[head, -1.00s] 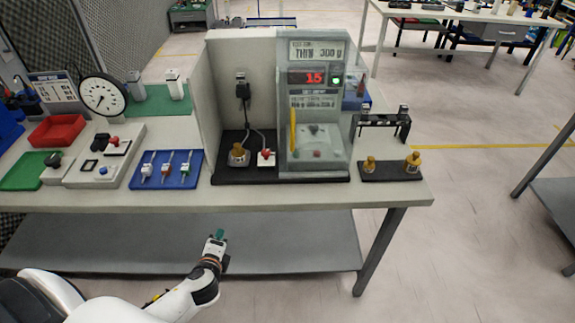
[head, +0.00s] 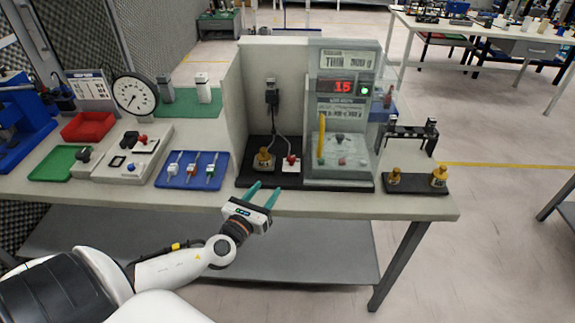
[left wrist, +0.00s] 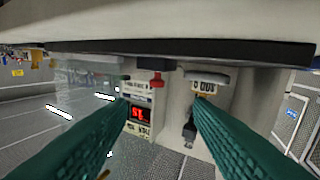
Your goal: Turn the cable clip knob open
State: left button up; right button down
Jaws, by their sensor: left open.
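A brass-coloured knob (head: 264,160) stands on the black base at the front of the open-sided booth, with a cable running near it. A red knob (head: 291,160) on a white block stands just right of it. I cannot tell for certain which is the cable clip knob. In the left wrist view, which looks upside down, the red knob (left wrist: 157,79) and the brass knob (left wrist: 207,86) show beyond the fingers. My left gripper (head: 263,191) is open and empty, with teal fingers, in front of the table edge and apart from both knobs. My right gripper is out of view.
A clear-fronted cabinet with a red display (head: 336,87) stands right of the knobs. The booth wall (head: 233,110) rises on the left. A blue tray (head: 215,180) with several small parts lies left. Brass pieces on a black plate (head: 412,187) sit right.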

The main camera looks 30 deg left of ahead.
aim_at(289, 163)
pick_arm(q)
jog(key=shift+w+m+h, duration=0.2)
jog(key=shift+m+h, duration=0.2)
jog(key=shift+m, duration=0.2)
jog(key=shift+w+r, duration=0.1)
jog(key=shift+w, duration=0.2)
jog(key=w, duration=0.7)
jog(key=w+a+p, duration=0.1)
jog(key=w, duration=0.3)
jog(key=shift+w+a, duration=0.1)
jog(key=shift+w, duration=0.05)
